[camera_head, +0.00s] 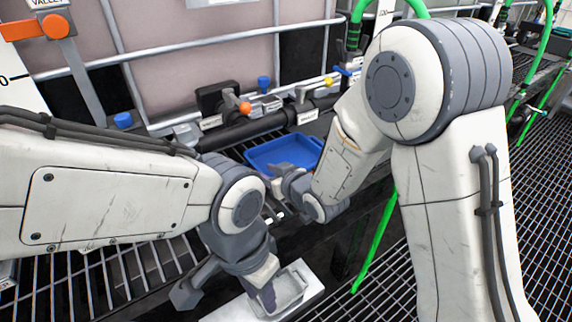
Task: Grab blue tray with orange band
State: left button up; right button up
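A blue tray (270,153) with raised walls lies on the dark grated shelf, below the pipe in the middle of the view. I cannot make out an orange band on it; its near right part is hidden by my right arm. My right gripper (284,186) is at the tray's near edge; whether it touches the tray, and whether it is open or shut, I cannot tell. My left gripper (228,291) is lower down, nearer to me than the tray, with its fingers spread apart and nothing seen between them.
A light metal tray (298,285) is beside my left gripper. A dark pipe (262,129) with an orange knob (245,107) and a blue cap (264,82) runs behind the blue tray. A caged tank (205,60) stands behind. Green hoses (377,240) and grated floor (545,230) are at right.

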aim_at(257, 167)
jog(key=x, duration=0.5)
jog(key=shift+w+a+f, duration=0.1)
jog(key=shift+c, duration=0.3)
grip_shut()
dwell(1.0)
